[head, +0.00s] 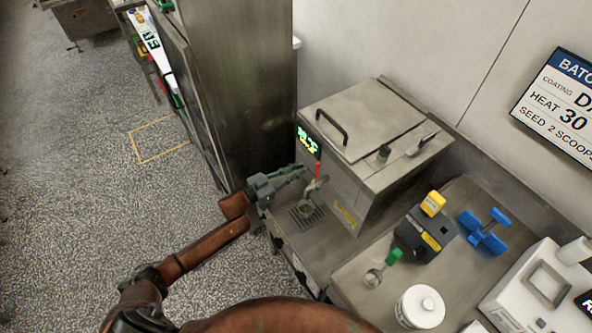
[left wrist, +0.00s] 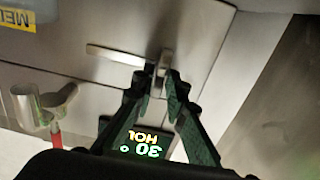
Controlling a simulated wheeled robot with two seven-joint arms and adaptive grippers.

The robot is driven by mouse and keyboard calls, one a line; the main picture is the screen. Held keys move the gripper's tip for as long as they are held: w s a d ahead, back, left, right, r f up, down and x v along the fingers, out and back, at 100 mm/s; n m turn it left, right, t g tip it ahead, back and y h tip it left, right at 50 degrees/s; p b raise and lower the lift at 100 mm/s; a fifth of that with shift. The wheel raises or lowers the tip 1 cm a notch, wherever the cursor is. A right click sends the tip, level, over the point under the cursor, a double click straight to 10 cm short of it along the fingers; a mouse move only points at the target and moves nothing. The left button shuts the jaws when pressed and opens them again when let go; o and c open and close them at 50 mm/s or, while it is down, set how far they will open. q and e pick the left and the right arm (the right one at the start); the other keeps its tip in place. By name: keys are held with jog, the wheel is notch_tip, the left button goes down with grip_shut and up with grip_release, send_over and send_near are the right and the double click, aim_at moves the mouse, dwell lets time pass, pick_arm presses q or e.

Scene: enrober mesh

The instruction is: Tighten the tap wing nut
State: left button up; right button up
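The steel melter (head: 355,165) stands against the wall with its tap (head: 313,186) and red handle (head: 318,170) on the front. The tap also shows at the left of the left wrist view (left wrist: 30,105). A grey metal wing nut (left wrist: 115,54) with a long flat wing sits on the front face in the left wrist view. My left gripper (left wrist: 155,78) has its fingertips close together on either side of the nut's upright piece and looks shut on it. In the head view the gripper (head: 302,172) hides the nut. My right gripper is not in view.
A drip grate (head: 305,213) lies below the tap. To the right on the counter are a dark box with a yellow top (head: 426,235), a blue tool (head: 484,232), a green-handled scoop (head: 374,276) and a white tub (head: 420,306). A tall steel cabinet (head: 243,80) stands behind my left gripper.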

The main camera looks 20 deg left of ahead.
pick_arm(q)
grip_shut()
jog(key=m, duration=1.4)
jog(key=shift+s+d+f, duration=0.2)
jog(key=shift+d, duration=0.05)
jog(key=shift+m+b, duration=0.75)
jog(key=shift+m, duration=1.15)
